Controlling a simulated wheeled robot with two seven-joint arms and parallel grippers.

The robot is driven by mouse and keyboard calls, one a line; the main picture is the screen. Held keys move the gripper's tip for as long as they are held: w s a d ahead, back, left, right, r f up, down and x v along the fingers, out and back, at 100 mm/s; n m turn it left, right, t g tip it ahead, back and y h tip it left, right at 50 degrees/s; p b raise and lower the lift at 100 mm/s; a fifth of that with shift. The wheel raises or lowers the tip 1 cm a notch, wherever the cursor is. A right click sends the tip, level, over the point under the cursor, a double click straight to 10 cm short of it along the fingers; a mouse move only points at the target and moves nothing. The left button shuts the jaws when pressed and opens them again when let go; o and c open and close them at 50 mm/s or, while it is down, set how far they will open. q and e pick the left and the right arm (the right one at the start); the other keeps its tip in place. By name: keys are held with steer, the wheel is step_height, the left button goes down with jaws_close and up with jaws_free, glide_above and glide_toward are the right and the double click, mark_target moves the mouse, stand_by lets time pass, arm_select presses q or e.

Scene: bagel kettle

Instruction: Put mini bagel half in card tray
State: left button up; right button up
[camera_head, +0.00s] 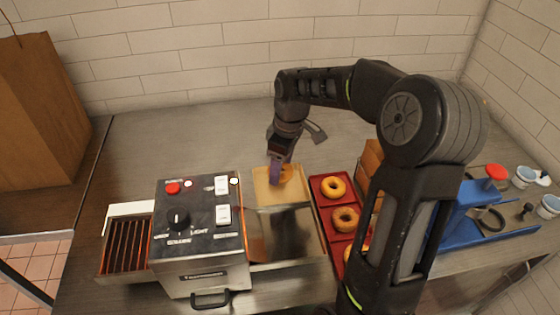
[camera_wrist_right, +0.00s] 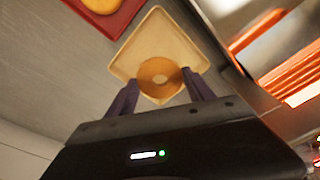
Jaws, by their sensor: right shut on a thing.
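The pale tan card tray (camera_wrist_right: 180,38) lies behind the bagel half in that view. In the head view my right gripper (camera_head: 279,172) points down over the card tray (camera_head: 262,194), and the bagel half (camera_head: 286,175) shows partly beside the fingers. I cannot tell whether the bagel half touches the tray. My left gripper is not in view.
A steel toaster (camera_head: 200,255) with knobs and switches stands left of the card tray, with a glowing grill rack (camera_head: 126,246). A red tray (camera_head: 322,210) with bagels lies to the right. The back left counter is clear.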

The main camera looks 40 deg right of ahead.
mark_target(280, 189)
steer(key=shift+r, duration=0.1)
stand_by(0.3)
steer(key=shift+f+b, duration=2.05)
steer(key=shift+f, duration=0.7)
steer(key=o, duration=1.5)
steer(key=shift+o, duration=0.2)
steer(key=shift+o, duration=1.3)
